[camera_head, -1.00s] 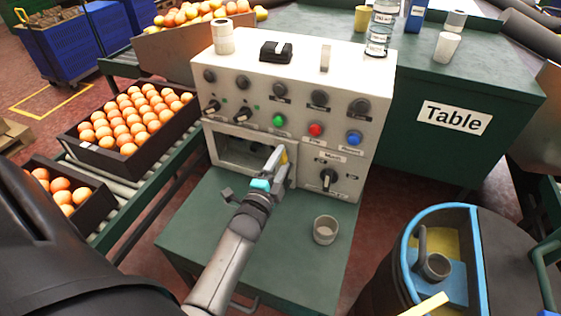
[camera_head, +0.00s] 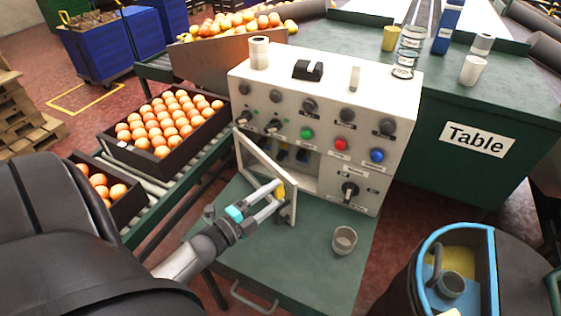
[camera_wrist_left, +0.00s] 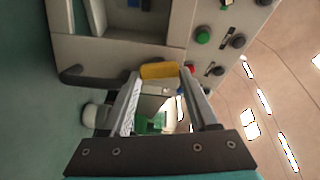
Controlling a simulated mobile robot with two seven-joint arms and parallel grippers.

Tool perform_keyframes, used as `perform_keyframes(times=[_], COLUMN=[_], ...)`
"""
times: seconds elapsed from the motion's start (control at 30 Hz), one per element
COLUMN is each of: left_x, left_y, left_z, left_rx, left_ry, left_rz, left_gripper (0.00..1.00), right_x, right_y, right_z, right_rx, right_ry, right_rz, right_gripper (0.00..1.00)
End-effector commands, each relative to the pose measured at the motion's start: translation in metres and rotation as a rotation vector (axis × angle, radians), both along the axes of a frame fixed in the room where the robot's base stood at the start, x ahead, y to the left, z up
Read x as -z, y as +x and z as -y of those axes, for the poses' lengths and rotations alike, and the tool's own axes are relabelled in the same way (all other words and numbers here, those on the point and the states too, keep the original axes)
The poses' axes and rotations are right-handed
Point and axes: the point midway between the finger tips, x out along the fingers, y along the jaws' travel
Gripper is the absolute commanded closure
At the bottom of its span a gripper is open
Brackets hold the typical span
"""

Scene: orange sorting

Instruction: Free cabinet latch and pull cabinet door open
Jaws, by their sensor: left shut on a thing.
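The control cabinet (camera_head: 323,88) is a white box with knobs and coloured buttons, standing on a green stand. Its small framed door (camera_head: 262,158) is swung out at an angle from the lower left opening (camera_head: 300,172), whose inside partly shows. A yellow latch piece (camera_head: 280,189) sits at the door's free edge; it also shows in the wrist view (camera_wrist_left: 159,70) between the fingertips. My left gripper (camera_head: 277,194) is shut on the yellow latch piece. My right gripper is not in view.
A grey cup (camera_head: 344,240) stands on the green stand top (camera_head: 300,255), right of my gripper. Orange crates (camera_head: 190,146) lie on the conveyor at left. A blue-rimmed bin (camera_head: 425,245) is at lower right. Bottles and cups stand on the green table (camera_head: 440,110) behind.

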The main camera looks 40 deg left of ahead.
Motion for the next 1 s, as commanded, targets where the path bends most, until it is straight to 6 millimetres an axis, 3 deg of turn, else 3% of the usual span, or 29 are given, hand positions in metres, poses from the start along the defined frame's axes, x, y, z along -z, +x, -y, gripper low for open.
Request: perform_keyframes(times=[0.17, 0.2, 0.47, 1.0], left_x=[-0.0001, -0.0001, -0.0001, 0.0021], left_y=[0.0001, 0.0001, 0.0004, 0.0017], left_z=[-0.0047, -0.0049, -0.0032, -0.0014], left_rx=[-0.012, -0.013, -0.009, -0.002], left_ry=[-0.002, -0.002, -0.001, -0.002], left_rz=[-0.001, -0.001, 0.0, -0.005], left_gripper=[1.0, 0.39, 0.1, 0.1], right_x=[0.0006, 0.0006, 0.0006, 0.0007], right_y=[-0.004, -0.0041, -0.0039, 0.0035], right_z=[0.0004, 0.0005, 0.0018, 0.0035], right_rx=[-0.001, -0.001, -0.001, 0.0], right_ry=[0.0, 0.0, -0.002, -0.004], right_rz=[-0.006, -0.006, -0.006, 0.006], right_gripper=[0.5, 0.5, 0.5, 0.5])
